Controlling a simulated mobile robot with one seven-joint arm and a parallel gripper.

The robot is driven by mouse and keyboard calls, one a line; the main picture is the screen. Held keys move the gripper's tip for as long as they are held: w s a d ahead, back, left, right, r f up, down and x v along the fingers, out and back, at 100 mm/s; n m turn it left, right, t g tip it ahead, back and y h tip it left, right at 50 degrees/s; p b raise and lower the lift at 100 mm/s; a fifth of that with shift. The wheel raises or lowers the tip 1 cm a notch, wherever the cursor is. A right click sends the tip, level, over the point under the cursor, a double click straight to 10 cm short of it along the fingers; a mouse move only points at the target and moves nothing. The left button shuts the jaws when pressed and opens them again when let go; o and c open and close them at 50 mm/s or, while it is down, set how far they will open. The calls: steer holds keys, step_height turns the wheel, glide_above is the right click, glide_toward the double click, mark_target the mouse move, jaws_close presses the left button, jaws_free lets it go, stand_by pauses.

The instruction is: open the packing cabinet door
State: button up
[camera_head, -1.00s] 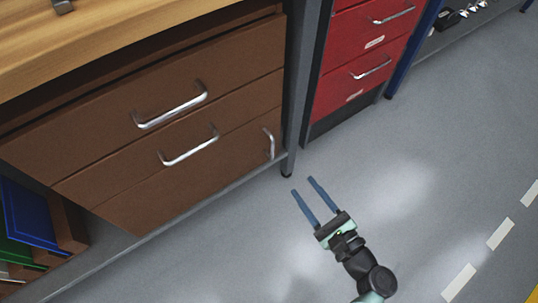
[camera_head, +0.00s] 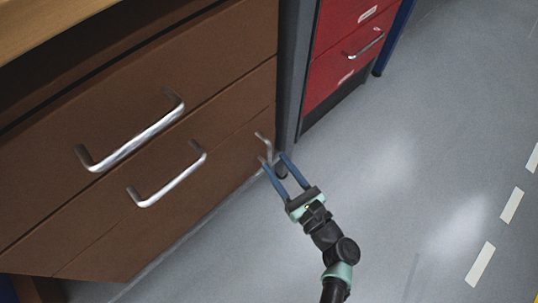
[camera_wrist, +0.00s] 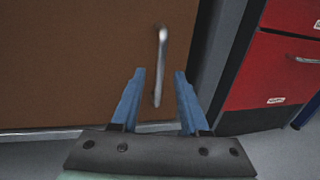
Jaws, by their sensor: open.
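The packing cabinet is brown, with two wide drawer fronts above a lower door (camera_head: 190,218). The door's upright metal handle (camera_head: 265,146) is near its right edge, partly hidden behind my fingers in the head view. In the wrist view the handle (camera_wrist: 160,62) stands upright on the brown door (camera_wrist: 75,65), ahead of and between my fingers. My gripper (camera_head: 272,162) is open and empty, with its blue fingers pointing at the handle. It also shows in the wrist view (camera_wrist: 159,78), one finger on each side of the handle's line. I cannot tell whether the fingertips touch it. The door is shut.
Two horizontal drawer handles (camera_head: 135,132) stick out above and left of the door. A grey post (camera_head: 292,75) stands right of the cabinet, then a red drawer unit (camera_head: 345,50). The grey floor (camera_head: 400,190) to the right is clear.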

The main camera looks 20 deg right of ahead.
mark_target(270, 156)
steer(key=shift+w+a+b, duration=0.2)
steer(key=shift+w+b, duration=0.1)
steer(key=shift+w, duration=0.8)
steer(key=shift+w+a+b, duration=0.15)
steer(key=shift+w+b, duration=0.15)
steer(key=shift+w, duration=0.8)
steer(key=shift+c, duration=0.3)
jaws_close()
